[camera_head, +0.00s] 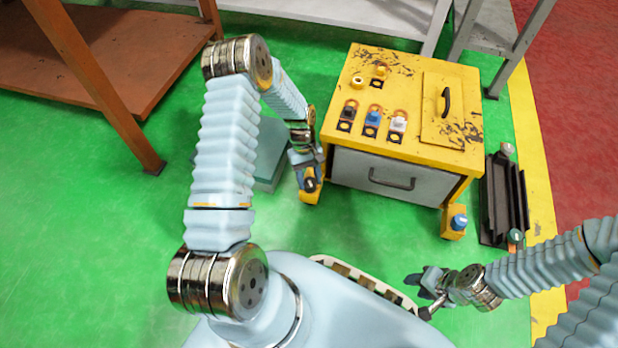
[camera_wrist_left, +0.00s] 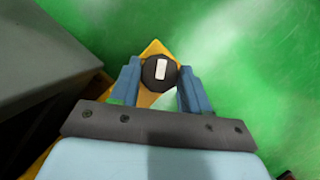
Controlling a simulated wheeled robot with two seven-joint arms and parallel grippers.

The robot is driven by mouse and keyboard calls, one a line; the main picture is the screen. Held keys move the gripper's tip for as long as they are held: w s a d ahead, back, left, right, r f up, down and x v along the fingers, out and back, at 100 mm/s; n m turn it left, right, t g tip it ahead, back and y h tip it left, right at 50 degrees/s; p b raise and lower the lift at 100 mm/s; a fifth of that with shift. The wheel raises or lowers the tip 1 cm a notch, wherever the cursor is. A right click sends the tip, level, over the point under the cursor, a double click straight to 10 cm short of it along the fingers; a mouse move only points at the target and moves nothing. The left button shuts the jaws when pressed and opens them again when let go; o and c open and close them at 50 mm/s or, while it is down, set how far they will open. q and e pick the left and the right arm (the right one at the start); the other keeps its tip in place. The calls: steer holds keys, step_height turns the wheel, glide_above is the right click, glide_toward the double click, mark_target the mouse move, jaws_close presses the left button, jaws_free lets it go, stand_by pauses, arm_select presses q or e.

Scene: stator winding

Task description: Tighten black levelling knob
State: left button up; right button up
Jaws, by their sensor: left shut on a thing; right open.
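The black levelling knob (camera_wrist_left: 160,73) has a white mark on its top and sits on a yellow foot (camera_wrist_left: 153,48) of the cabinet. My left gripper (camera_wrist_left: 158,85) is shut on the black knob, with one blue finger on each side of it. In the head view my left gripper (camera_head: 308,180) is at the front left corner of the yellow cabinet (camera_head: 350,138), over the yellow foot (camera_head: 310,197), and mostly hides the knob. My right gripper (camera_head: 425,292) is open and empty at the lower right, away from the cabinet.
A blue knob (camera_head: 459,222) sits on the cabinet's front right foot. The cabinet top carries black, blue and white switches (camera_head: 372,118) and a handled lid (camera_head: 440,115). A dark rack (camera_head: 505,200) stands to the right. A brown table (camera_head: 130,45) is at the upper left. Green floor is clear in front.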

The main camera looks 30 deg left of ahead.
arm_select(q)
steer(key=shift+r, duration=0.1)
steer(key=o, duration=1.1)
steer(key=shift+c, duration=0.2)
steer(key=shift+r, duration=0.15)
steer(key=shift+w+a+r+p, duration=0.2)
steer(key=shift+r+p, duration=0.1)
steer(key=shift+r, duration=0.2)
steer(key=w+a, duration=0.8)
steer(key=a, duration=0.1)
steer(key=shift+f, duration=0.15)
